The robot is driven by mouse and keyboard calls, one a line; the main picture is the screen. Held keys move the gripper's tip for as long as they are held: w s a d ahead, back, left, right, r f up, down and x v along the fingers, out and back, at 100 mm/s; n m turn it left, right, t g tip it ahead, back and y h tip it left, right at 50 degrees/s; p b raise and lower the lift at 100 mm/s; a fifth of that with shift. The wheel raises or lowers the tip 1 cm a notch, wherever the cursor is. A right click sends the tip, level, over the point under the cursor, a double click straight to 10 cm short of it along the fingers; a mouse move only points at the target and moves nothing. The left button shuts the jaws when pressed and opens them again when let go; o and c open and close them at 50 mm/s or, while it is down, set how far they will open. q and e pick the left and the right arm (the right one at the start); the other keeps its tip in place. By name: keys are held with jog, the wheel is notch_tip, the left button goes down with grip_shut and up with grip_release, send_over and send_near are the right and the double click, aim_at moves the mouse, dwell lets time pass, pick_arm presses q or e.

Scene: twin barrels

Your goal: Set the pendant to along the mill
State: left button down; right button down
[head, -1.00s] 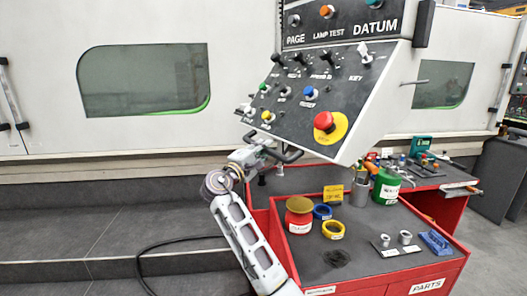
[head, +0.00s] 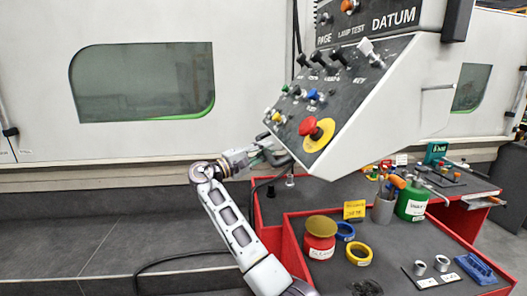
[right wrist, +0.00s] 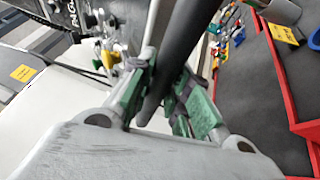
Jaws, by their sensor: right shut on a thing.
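The pendant (head: 400,110) is a pale grey control box with a dark sloped panel of switches, coloured buttons and a red stop button (head: 310,127) on yellow. It hangs at the upper right, its panel turned to the left. My right gripper (head: 270,156) is shut on the dark bar handle at the panel's lower edge. In the right wrist view, the handle (right wrist: 184,40) passes between the green finger pads of the gripper (right wrist: 162,98). The mill (head: 250,70) is the long pale enclosure with windows behind the pendant. My left gripper is out of view.
A red cart (head: 275,234) stands below the pendant, with a red jar (head: 320,238), a yellow ring (head: 359,254), a green can (head: 412,202) and a blue block (head: 475,268) on it. The grey floor (head: 60,258) at left is clear except for a black cable.

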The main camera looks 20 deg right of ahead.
jog(key=shift+w+r, duration=0.1)
jog(key=shift+w, duration=0.05)
jog(key=c, duration=1.3)
grip_release()
jog(key=shift+v, duration=6.05)
